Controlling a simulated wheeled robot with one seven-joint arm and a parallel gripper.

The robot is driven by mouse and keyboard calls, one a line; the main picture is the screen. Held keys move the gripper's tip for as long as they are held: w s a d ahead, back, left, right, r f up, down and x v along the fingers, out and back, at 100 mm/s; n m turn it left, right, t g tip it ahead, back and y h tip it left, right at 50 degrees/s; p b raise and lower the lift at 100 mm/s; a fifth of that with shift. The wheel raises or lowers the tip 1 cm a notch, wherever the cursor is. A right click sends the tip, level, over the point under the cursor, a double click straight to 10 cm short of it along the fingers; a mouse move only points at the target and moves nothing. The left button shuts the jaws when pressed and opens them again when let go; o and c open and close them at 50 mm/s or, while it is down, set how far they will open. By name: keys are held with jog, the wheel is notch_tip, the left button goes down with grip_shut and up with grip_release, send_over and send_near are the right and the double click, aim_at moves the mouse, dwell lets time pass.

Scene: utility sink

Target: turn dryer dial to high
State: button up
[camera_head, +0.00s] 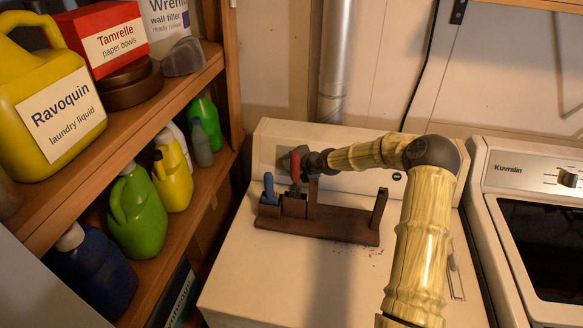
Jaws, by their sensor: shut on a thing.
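The white dryer (235,265) stands in the middle, with a raised control panel (272,132) along its back. My arm reaches over the dryer from the right and bends left to the panel. My gripper (298,158) is at the left part of this panel, shut on what appears to be the dryer dial. The gripper and a red-handled tool (295,167) in front hide most of the dial, so I cannot read its setting.
A dark wooden rack (340,226) stands on the dryer just below my gripper, holding the red-handled and a blue-handled tool (268,188). Shelves (180,92) with bottles are at left. A Kuvrain machine (500,188) with its own knob (567,178) is at right. A metal duct (334,60) rises behind.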

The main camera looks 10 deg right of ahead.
jog(key=o, duration=1)
jog(key=b+v, duration=0.1)
jog(key=v, duration=1.6)
jog(key=shift+r+b, duration=0.25)
jog(key=shift+b, duration=0.15)
